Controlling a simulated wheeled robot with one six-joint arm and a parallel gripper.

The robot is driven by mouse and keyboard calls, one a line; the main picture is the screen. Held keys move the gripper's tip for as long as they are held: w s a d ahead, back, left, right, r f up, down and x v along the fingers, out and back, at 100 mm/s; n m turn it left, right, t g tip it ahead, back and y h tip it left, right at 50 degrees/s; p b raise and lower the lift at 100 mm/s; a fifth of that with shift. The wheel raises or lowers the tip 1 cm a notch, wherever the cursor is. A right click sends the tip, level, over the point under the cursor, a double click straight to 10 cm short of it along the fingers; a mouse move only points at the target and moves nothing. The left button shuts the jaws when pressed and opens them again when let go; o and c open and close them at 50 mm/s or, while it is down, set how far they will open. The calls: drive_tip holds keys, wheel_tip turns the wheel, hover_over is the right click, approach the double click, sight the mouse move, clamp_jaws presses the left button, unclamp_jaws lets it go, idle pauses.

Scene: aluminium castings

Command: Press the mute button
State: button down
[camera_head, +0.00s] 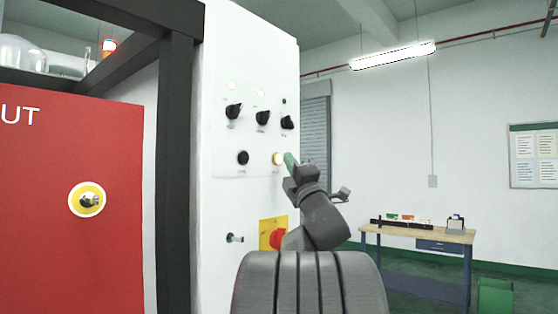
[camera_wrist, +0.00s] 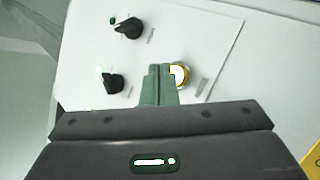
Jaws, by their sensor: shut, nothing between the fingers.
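A white control panel (camera_head: 222,85) on the cabinet carries a pale round button with a yellow ring (camera_head: 278,158), probably the mute button; its label is too small to read. It also shows in the wrist view (camera_wrist: 180,75). My gripper (camera_head: 291,160) is shut and empty, its green fingertips just right of this button in the head view. In the wrist view the closed fingertips (camera_wrist: 159,70) lie just left of the button and overlap its edge. I cannot tell whether they touch it.
A red emergency knob (camera_head: 277,238) on a yellow plate is below, near my arm. A dark frame post (camera_head: 174,160) stands left. A workbench (camera_head: 425,232) is far right.

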idle(0.4)
drive_tip(key=shift+w+a+b, duration=0.25)
drive_tip(key=shift+a+b, duration=0.1)
drive_tip(key=shift+w+a, duration=0.25)
drive_tip(key=shift+a, duration=0.1)
idle(0.7)
drive_tip(key=shift+d+b, duration=0.1)
drive_tip(key=shift+b, duration=0.2)
drive_tip(key=shift+s+d+b, duration=0.35)
drive_tip(key=shift+s+d, duration=0.15)
drive_tip(key=shift+d, duration=0.05)
drive_tip(key=shift+d, duration=0.1)
